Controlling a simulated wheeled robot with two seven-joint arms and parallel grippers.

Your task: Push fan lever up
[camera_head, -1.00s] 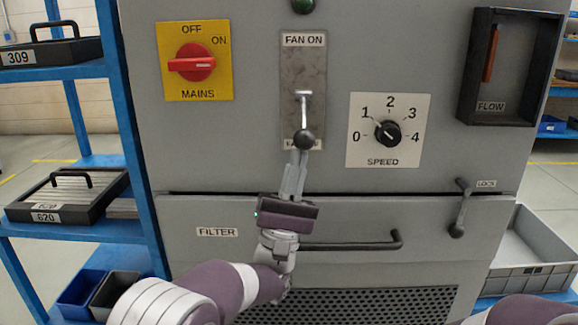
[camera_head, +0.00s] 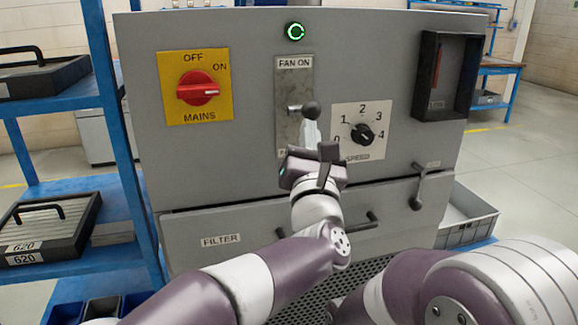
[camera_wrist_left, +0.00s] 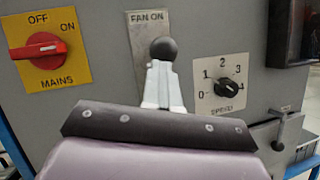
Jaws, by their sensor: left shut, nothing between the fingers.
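The fan lever (camera_head: 311,110) has a dark ball knob on a short metal arm and sits on a grey plate (camera_head: 293,78) labelled FAN ON. It sticks out from the middle of the plate toward me. My left gripper (camera_head: 310,127) is shut and empty, its fingertips directly under the knob, seemingly touching it. In the left wrist view the knob (camera_wrist_left: 163,49) shows just above the fingertips (camera_wrist_left: 162,72), which hide the lever's arm. The plate's lower label is mostly hidden. My right gripper is out of view.
The red MAINS switch (camera_head: 198,88) is left of the plate, and the SPEED dial (camera_head: 362,133) is close on the right. The LOCK lever (camera_head: 417,187) and FLOW gauge (camera_head: 447,75) are farther right. The FILTER drawer (camera_head: 220,240) is below. Blue shelves (camera_head: 125,150) stand left.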

